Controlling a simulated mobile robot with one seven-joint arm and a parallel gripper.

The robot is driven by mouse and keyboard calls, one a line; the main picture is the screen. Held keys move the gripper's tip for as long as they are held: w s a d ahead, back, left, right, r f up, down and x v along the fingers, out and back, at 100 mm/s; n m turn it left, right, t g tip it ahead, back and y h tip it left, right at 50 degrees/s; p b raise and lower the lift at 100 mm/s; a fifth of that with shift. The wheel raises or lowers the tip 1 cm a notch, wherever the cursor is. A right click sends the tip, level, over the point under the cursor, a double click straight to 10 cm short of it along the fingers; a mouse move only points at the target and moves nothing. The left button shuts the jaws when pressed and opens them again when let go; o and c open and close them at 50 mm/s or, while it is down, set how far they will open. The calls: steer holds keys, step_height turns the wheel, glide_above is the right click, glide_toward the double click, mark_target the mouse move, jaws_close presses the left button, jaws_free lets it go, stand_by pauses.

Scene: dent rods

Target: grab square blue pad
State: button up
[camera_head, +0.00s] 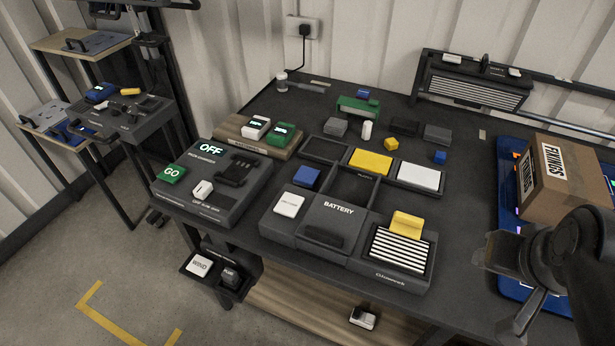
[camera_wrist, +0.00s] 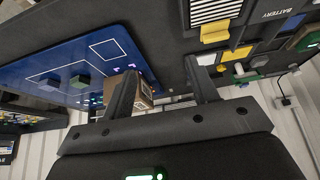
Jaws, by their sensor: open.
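A blue, roughly square pad (camera_head: 306,176) sits on the left part of the dark BATTERY unit (camera_head: 340,208) on the table, just behind a white square pad (camera_head: 289,204). A smaller blue cube (camera_head: 440,157) lies farther right near the white pad, and another small blue piece (camera_head: 362,94) is at the back. My gripper (camera_wrist: 160,82) is open, with its two fingers apart and nothing held between them. In the head view it is at the right, over the table's right side, well away from the blue pad.
A cardboard box (camera_head: 568,180) stands on a blue tray (camera_head: 509,215) at right, close to my arm. An OFF/GO unit (camera_head: 212,178) is at left. Yellow pads (camera_head: 370,162) and a striped grille (camera_head: 398,250) are mid-table. Bare table lies right of the grille.

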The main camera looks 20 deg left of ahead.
steer(key=o, duration=0.7)
steer(key=shift+c, duration=0.2)
steer(key=w+a+r+g, duration=0.1)
steer(key=w+a+r, duration=0.1)
steer(key=w+a, duration=0.3)
steer(key=w+a+r+g, duration=0.1)
steer(key=w+a+r, duration=0.1)
steer(key=w, duration=0.5)
steer(key=g, duration=0.4)
glide_above(307, 174)
steer(key=f, duration=2.1)
steer(key=shift+w+d+f, duration=0.1)
steer(key=shift+d+f, duration=0.1)
steer(key=shift+d, duration=0.15)
steer(key=shift+a+f, duration=0.2)
steer(key=shift+f, duration=1.4)
steer(key=shift+a+f, duration=0.15)
steer(key=shift+f, duration=1.45)
